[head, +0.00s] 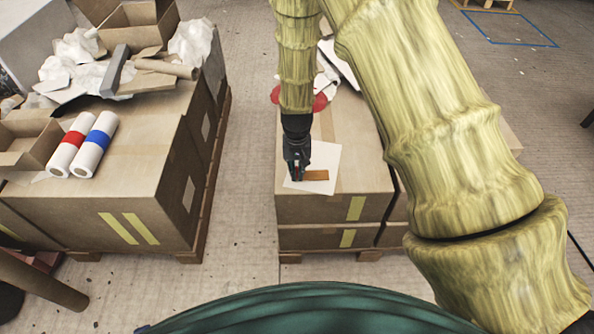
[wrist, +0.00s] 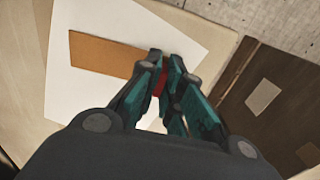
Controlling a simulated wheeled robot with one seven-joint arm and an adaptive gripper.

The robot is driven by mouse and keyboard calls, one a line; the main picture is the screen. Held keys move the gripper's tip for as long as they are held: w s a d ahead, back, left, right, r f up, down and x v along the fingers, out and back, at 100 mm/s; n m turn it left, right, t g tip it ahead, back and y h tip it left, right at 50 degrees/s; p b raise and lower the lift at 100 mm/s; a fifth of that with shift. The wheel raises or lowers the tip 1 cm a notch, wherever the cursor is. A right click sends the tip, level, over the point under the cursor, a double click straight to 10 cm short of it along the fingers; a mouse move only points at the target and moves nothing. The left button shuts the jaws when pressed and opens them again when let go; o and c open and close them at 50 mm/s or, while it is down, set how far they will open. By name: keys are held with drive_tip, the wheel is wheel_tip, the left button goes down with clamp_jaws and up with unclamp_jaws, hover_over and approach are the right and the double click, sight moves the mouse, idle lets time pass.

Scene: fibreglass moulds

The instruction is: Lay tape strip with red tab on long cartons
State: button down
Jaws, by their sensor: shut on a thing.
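An orange-brown tape strip (head: 317,175) is over a white sheet (head: 326,155) on top of the middle carton stack (head: 300,208). The strip also shows in the wrist view (wrist: 98,54), flat and just left of the fingers. My gripper (head: 297,176) points down over the sheet. In the wrist view its fingers (wrist: 163,75) are shut on the strip's red tab (wrist: 160,82), which is mostly hidden between them. I cannot tell whether the strip touches the sheet. I cannot tell which cartons are the long ones.
A left carton stack (head: 120,197) carries two white rolls with a red band (head: 70,147) and a blue band (head: 96,144), open boxes, crumpled paper and a tube. A floor gap (head: 245,150) separates the stacks. Red and white items (head: 320,101) lie behind my arm.

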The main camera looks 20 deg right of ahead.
drive_tip(key=shift+f, duration=0.1)
drive_tip(key=c, duration=1.6)
unclamp_jaws()
wheel_tip(320, 180, up, 12)
drive_tip(key=p, duration=0.1)
